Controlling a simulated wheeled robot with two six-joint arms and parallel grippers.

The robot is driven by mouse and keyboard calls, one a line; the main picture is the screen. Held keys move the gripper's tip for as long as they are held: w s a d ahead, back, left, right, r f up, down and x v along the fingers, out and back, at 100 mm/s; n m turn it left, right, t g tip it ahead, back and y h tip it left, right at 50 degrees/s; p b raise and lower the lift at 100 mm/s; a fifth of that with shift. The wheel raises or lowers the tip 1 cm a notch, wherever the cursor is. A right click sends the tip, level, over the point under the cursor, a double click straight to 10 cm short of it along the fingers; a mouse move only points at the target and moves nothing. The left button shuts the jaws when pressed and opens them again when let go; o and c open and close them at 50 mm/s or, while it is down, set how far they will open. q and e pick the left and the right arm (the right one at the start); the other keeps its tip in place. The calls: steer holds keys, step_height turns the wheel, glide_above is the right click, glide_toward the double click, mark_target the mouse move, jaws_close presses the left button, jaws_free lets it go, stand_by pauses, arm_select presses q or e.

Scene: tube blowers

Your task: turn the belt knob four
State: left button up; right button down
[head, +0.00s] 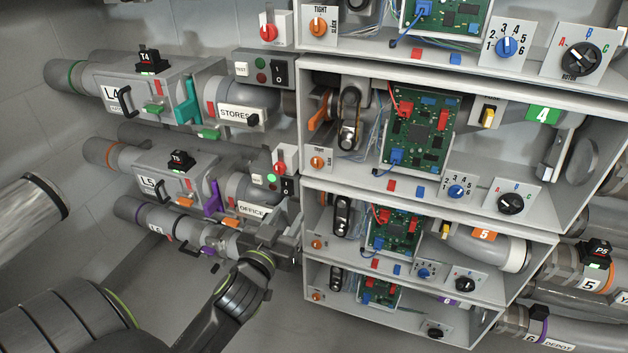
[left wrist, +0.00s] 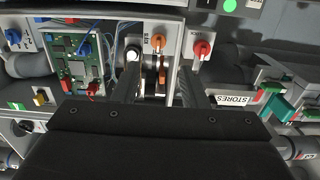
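The belt knob four (head: 318,162) is a small orange knob on a white plate, at the left end of the front strip under the bay with the green 4 label (head: 543,114). In the left wrist view, which looks upside down, the orange knob (left wrist: 158,42) shows between the finger lines. My left gripper (head: 291,222) is in front of the rack's left edge, lower in the picture than the knob. Its fingers are apart with nothing held, and it also shows in the left wrist view (left wrist: 157,72). My right gripper is not in view.
A red knob (head: 279,167) sits left of the orange knob, close to one finger's line in the wrist view. Blue dial (head: 456,191) and black selector (head: 511,203) are farther right on the strip. Pipes and the STORES label (head: 236,113) crowd the left.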

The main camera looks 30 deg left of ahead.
arm_select(q)
glide_toward(317, 163)
steer(key=x, duration=0.2)
steer(key=f+x, duration=0.1)
steer(key=x, duration=0.2)
steer(key=p+x, duration=0.1)
steer(key=x, duration=0.1)
steer(key=shift+w+a+f, duration=0.15)
steer(key=shift+a+f, duration=0.1)
steer(key=shift+f, duration=0.05)
steer(key=shift+x, duration=0.9)
steer(key=c, duration=0.7)
